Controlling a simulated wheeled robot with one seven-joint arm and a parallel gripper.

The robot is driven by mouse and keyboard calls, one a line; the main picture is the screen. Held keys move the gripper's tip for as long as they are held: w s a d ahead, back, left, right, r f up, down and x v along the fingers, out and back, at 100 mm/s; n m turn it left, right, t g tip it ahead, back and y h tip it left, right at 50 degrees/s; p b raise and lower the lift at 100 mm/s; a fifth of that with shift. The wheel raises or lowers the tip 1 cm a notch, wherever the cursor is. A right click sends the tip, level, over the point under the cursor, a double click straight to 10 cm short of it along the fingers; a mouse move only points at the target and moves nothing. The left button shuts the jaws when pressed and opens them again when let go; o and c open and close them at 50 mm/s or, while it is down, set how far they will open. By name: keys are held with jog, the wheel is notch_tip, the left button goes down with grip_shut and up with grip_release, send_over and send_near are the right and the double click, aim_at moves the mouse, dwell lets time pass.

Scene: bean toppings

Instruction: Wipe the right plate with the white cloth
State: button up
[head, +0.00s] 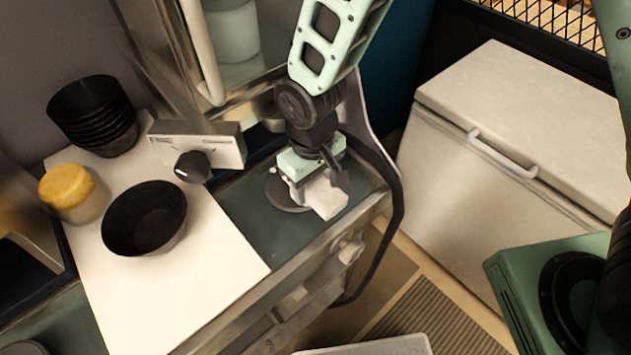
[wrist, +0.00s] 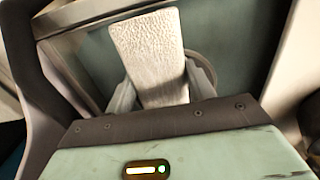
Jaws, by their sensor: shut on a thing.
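My gripper (head: 318,181) is shut on the white cloth (head: 326,198), low over the green counter at the right. The cloth is a pale, textured block; in the wrist view (wrist: 150,55) it stands out between the two fingers. A dark round plate (head: 281,194) lies on the counter beneath and just left of the cloth. The gripper and cloth hide much of it, and only part of its edge (wrist: 208,64) shows in the wrist view. I cannot tell whether the cloth touches the plate.
A black bowl (head: 145,218), a yellow-lidded jar (head: 68,192) and stacked black bowls (head: 93,115) stand on and around the white board (head: 190,285). A panel with a dark knob (head: 193,167) is left of the plate. A white chest (head: 490,190) stands right, beyond the counter's edge.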

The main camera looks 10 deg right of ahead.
jog(key=shift+w+a+f, duration=0.1)
jog(key=shift+w+a, duration=0.15)
jog(key=shift+w, duration=0.2)
jog(key=shift+s+d+f, duration=0.1)
jog(key=shift+s+d+f, duration=0.1)
jog(key=shift+s+d, duration=0.05)
jog(key=shift+s, duration=0.15)
jog(key=shift+c, duration=0.5)
jog(key=shift+s+d+f, duration=0.1)
jog(key=shift+s+d, duration=0.25)
jog(key=shift+s, duration=0.2)
jog(key=shift+s+d, duration=0.35)
jog(key=shift+s, duration=0.2)
jog(key=shift+w, duration=0.1)
jog(key=shift+w+a+r, duration=0.1)
jog(key=shift+w+a, duration=0.35)
jog(key=shift+w, duration=0.2)
jog(key=shift+w+a+r, duration=0.1)
jog(key=shift+w+a, duration=0.35)
jog(key=shift+w, duration=0.2)
jog(key=shift+s+d+f, duration=0.1)
jog(key=shift+d+f, duration=0.05)
jog(key=shift+f, duration=0.05)
